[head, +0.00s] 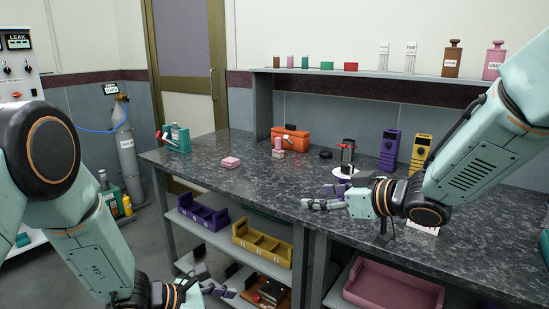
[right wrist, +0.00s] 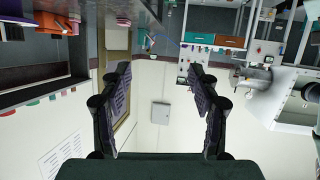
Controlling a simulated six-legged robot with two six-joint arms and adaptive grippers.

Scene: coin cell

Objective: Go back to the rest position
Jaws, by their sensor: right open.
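My right gripper (head: 322,198) reaches in from the right over the dark speckled worktop (head: 255,182), its fingers pointing left. In the right wrist view its two fingers (right wrist: 160,82) stand wide apart with nothing between them, and that view appears upside down, facing the wall and room. My left gripper (head: 214,289) is low at the bottom of the head view, in front of the lower shelf. Its fingers are small and partly cut off, so whether they are open or shut is unclear.
A pink block (head: 230,162), an orange toolbox (head: 291,140) and a black device on a white round base (head: 345,172) stand on the worktop. Purple (head: 390,149) and yellow (head: 420,152) devices stand behind my right arm. Purple, yellow and pink trays (head: 385,300) lie on the shelves below.

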